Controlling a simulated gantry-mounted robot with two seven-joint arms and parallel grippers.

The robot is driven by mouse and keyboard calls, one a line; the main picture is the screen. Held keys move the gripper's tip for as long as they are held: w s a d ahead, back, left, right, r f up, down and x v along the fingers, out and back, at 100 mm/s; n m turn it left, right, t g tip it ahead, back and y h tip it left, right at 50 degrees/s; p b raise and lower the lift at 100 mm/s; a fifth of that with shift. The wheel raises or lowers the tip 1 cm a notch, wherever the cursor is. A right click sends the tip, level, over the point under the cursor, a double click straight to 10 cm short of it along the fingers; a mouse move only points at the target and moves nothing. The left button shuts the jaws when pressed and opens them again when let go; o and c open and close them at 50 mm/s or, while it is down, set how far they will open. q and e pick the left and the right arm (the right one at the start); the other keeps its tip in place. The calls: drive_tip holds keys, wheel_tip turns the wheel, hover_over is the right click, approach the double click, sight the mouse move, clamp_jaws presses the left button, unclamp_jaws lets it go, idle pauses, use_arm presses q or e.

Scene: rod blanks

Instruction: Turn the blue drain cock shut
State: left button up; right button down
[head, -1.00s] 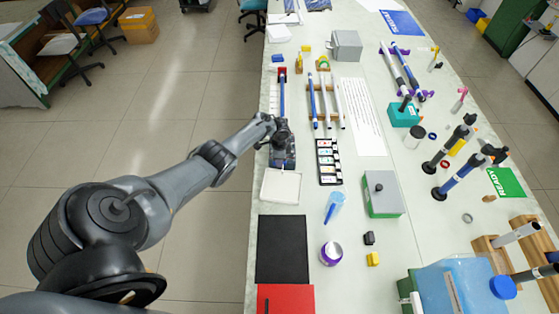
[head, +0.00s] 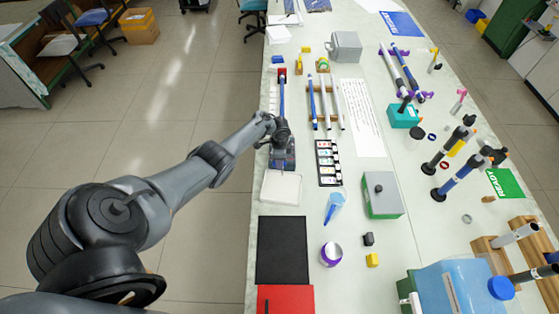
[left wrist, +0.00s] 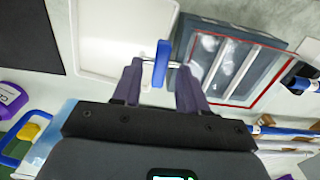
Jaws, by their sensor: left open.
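The blue drain cock (left wrist: 161,64) shows in the left wrist view as a small blue lever on a short metal stem, lying crosswise to that stem. The stem runs to a dark grey tank (left wrist: 232,62) with a clear, red-edged top. The tank also shows in the head view (head: 283,160), where the cock is hidden or too small to make out. My left gripper (left wrist: 160,76) is open, with one finger on each side of the lever; I cannot tell whether either finger touches it. In the head view it is over the tank's far end (head: 279,132). My right gripper is out of view.
A white tray (head: 281,188) lies just in front of the tank and beside the cock in the wrist view (left wrist: 118,40). A rack of small bottles (head: 328,163) stands close to the tank's right. The table's left edge is near.

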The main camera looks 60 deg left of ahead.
use_arm(q)
wheel_tip(320, 180, up, 10)
drive_tip(key=p, duration=0.3)
drive_tip(key=shift+f, duration=0.15)
